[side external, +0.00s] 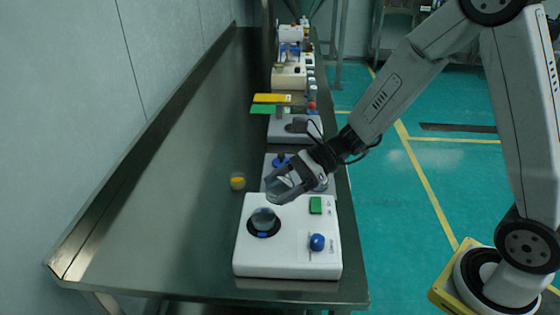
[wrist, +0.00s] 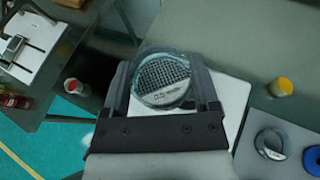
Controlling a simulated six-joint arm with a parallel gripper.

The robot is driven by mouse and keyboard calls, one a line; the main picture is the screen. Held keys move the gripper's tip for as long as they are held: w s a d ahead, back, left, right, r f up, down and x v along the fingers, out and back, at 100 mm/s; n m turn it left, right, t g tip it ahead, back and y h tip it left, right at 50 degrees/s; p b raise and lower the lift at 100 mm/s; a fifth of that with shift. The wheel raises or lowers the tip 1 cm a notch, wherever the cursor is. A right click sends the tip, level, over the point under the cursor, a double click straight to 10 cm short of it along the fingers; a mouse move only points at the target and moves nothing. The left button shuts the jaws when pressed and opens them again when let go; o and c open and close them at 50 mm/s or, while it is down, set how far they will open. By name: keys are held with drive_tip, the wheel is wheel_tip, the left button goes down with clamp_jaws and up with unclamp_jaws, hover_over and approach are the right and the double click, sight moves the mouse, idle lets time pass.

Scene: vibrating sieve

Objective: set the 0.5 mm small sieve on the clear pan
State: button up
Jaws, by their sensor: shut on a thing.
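My gripper (side external: 283,190) is shut on a round clear-rimmed sieve (wrist: 163,80). In the side view the held sieve (side external: 277,186) is largely covered by the fingers. It is in the air, a little right of and above the clear pan (side external: 263,217). The pan stands in a dark ring on the white shaker (side external: 285,263). In the wrist view the pan is hidden behind the held sieve and gripper.
The shaker has a blue knob (side external: 317,242) and a green switch (side external: 316,205). A cup with yellow contents (side external: 237,181) stands left of the white units. In the wrist view a grey ring (wrist: 270,145) lies beside a blue ring (wrist: 313,160). The bench left of the shaker is clear.

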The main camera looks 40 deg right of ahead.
drive_tip(key=shift+w+a+f, duration=0.25)
drive_tip(key=shift+w+f, duration=0.7)
drive_tip(key=shift+f, duration=0.25)
drive_tip(key=shift+w+a+f, duration=0.25)
drive_tip(key=shift+w+f, duration=0.7)
drive_tip(key=shift+f, duration=0.2)
drive_tip(key=shift+w+f, duration=0.25)
drive_tip(key=shift+f, duration=1.6)
drive_tip(key=o, duration=1.2)
drive_tip(key=shift+f, duration=0.1)
